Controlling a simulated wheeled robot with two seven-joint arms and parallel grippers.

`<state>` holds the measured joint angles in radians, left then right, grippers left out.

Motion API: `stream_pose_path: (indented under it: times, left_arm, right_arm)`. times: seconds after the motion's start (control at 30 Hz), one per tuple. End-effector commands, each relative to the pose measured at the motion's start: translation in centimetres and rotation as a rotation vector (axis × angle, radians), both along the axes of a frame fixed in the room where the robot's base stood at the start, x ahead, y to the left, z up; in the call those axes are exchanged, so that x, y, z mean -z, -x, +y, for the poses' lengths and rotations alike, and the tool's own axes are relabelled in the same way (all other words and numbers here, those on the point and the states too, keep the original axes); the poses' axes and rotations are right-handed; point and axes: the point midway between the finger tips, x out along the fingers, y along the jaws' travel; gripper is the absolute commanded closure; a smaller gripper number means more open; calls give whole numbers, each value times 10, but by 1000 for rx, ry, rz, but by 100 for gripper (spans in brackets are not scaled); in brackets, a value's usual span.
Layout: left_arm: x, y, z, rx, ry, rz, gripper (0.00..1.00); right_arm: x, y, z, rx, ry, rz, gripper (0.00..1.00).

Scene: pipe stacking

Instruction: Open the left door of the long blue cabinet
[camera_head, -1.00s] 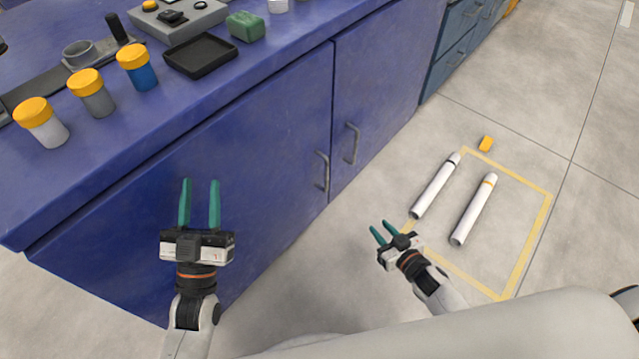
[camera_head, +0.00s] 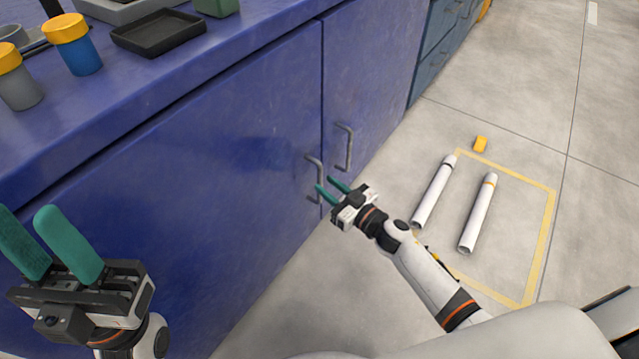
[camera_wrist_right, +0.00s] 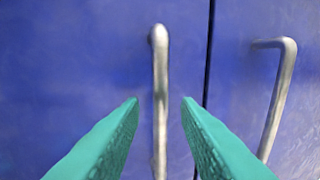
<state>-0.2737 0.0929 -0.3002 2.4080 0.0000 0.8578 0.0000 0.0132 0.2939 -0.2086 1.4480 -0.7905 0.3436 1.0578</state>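The long blue cabinet has a left door (camera_head: 215,170) and a right door (camera_head: 365,80), both closed. The left door's metal handle (camera_head: 317,178) stands near the seam between the doors. My right gripper (camera_head: 328,188) is open at the lower part of this handle. In the right wrist view the left door handle (camera_wrist_right: 160,90) stands upright between the two green fingers (camera_wrist_right: 160,105), with gaps on both sides. The right door's handle (camera_head: 347,147) is just to the right, and also shows in the wrist view (camera_wrist_right: 278,95). My left gripper (camera_head: 50,245) is open and empty in front of the left door.
The countertop (camera_head: 150,75) holds a black tray (camera_head: 158,33) and orange-capped bottles, one blue (camera_head: 75,45). On the floor to the right, two white pipes (camera_head: 434,192) (camera_head: 478,212) lie inside a yellow outline (camera_head: 545,245).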

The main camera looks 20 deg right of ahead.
Motion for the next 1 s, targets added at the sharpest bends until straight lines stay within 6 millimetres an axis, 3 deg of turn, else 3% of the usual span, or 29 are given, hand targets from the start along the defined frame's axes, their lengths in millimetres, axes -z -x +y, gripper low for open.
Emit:
stream_pose_path:
  times: [0.23,0.6,0.8,1.0]
  left_arm:
    - [-3,-3,-1,-2,-3,-32,64]
    - [-5,-4,-1,-2,-4,-36,64]
    - [-5,-4,-1,-2,-4,-36,64]
    - [-5,-4,-1,-1,-4,-36,64]
  right_arm:
    - [1,-28,14,0,-1,0,71]
    - [0,-32,16,1,0,1,71]
    - [0,-32,16,1,0,1,100]
    - [0,-32,16,0,0,1,100]
